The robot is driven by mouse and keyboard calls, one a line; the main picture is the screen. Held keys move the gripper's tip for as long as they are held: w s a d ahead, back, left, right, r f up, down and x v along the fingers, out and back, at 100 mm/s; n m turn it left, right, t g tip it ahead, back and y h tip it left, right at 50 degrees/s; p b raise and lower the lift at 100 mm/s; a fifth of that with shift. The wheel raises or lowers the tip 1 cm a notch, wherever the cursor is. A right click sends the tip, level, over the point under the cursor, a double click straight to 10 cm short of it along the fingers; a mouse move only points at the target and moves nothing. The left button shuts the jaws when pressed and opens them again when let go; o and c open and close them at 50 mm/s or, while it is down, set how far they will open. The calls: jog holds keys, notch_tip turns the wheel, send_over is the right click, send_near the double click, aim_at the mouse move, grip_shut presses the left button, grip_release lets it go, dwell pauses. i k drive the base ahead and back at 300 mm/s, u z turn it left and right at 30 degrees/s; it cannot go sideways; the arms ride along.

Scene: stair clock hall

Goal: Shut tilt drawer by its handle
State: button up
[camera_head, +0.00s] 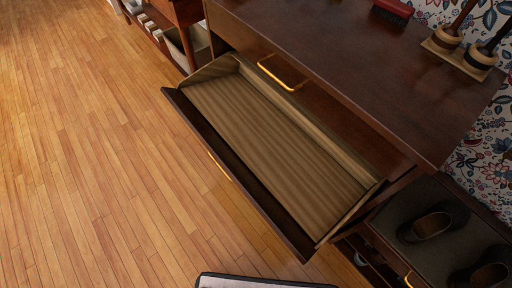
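The tilt drawer (270,130) is open, its dark front panel (240,175) leaning outward from the dark wooden cabinet. Its striped light-wood inside is empty. Its brass handle (220,167) shows as a thin strip on the outer face of the tilted panel, seen from above and mostly hidden by the panel edge. A second brass handle (282,76) sits on the cabinet front above the open drawer. My gripper is not in this view.
The cabinet top (330,50) holds a red brush (393,11) and a stand (462,50) with wooden-handled items. Dark shoes (432,226) rest on a low bench at right. A pale dark-edged object (260,282) shows at the bottom edge. The wooden floor (90,150) at left is clear.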

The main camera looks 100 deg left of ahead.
aim_at(304, 195)
jog(key=u, duration=1.3)
jog(key=k, duration=0.55)
jog(key=u, duration=1.7)
